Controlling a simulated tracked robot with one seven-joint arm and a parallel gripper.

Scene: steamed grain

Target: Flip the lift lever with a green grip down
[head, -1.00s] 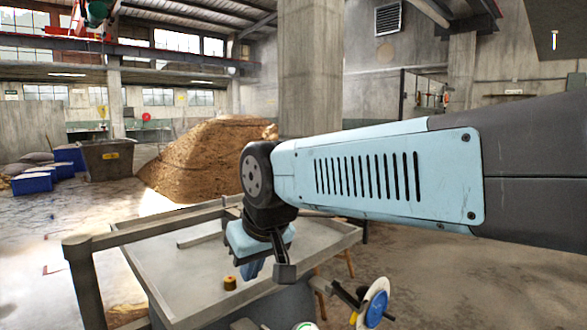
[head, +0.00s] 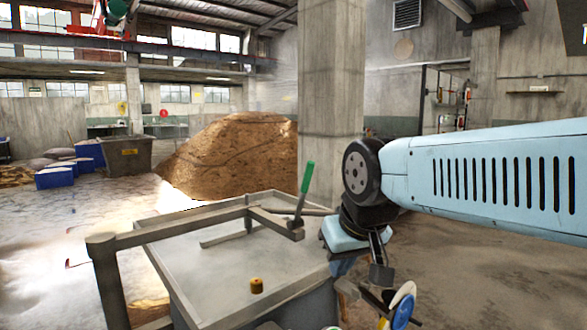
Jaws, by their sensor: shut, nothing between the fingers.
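The lift lever stands raised at the back right of a grey metal table (head: 215,290). Its green grip (head: 307,177) points up and leans slightly right. Its dark shaft runs down to the table's rail. My gripper (head: 340,266) hangs to the right of the lever and lower than the grip, apart from it, near the table's right edge. It points down and is shut and empty. Its fingertips are small and partly hidden.
A small brass-coloured cylinder (head: 256,286) sits on the tabletop. A blue and white wheel (head: 402,302) is at the table's right side. Behind are a brown grain heap (head: 230,155), a concrete pillar (head: 331,110), a dark bin (head: 124,155) and blue crates (head: 55,178).

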